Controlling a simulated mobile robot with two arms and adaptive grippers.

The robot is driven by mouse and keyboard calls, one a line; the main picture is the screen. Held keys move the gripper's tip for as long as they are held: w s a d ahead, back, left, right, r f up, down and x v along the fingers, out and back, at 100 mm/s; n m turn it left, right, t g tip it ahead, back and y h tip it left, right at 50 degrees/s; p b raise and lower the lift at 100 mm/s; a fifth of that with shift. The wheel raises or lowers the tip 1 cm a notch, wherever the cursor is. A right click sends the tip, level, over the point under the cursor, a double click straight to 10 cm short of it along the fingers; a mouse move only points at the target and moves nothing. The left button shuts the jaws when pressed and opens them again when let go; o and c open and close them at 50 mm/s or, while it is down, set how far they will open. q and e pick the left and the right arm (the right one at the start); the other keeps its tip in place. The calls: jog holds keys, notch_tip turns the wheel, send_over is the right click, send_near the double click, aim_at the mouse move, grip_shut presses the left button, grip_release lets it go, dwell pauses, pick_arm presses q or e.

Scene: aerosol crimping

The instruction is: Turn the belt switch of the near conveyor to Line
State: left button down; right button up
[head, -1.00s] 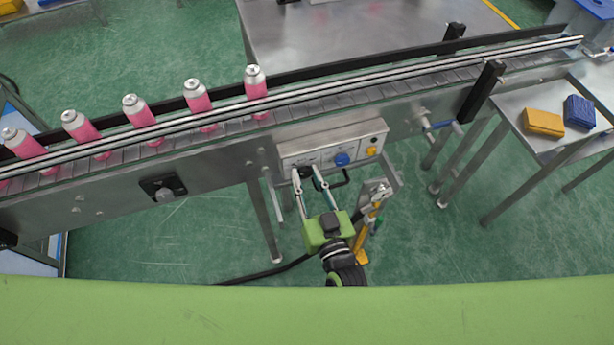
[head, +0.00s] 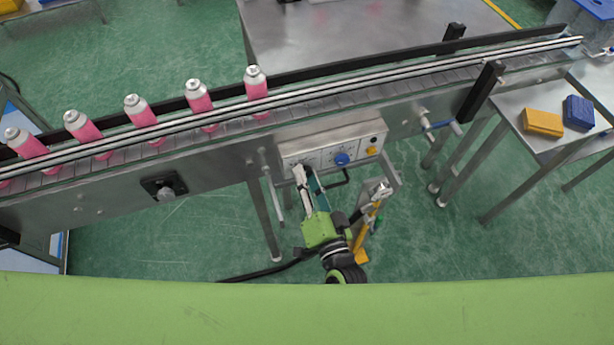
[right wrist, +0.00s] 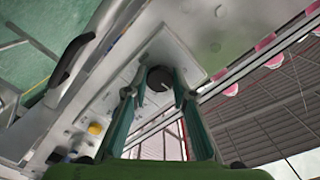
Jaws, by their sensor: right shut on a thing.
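The near conveyor's control box (head: 335,139) hangs on the side of the conveyor. The belt switch (right wrist: 159,78) is a round black knob on its panel, between my right fingertips in the right wrist view. My right gripper (head: 302,172) is at the left end of the box, shut on the switch; it also shows in the right wrist view (right wrist: 157,85). In the head view the fingers hide the switch. I cannot read its labels or tell which setting it points to. My left gripper is not in view.
A blue knob (head: 341,159) and a yellow button (head: 371,151) sit on the box right of my gripper. Several pink cans (head: 256,83) stand on the belt. A yellow-handled tool (head: 366,222) is close right of my gripper. A side table (head: 547,140) stands right.

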jog(key=shift+m, duration=0.3)
jog(key=o, duration=1.1)
jog(key=v, duration=1.2)
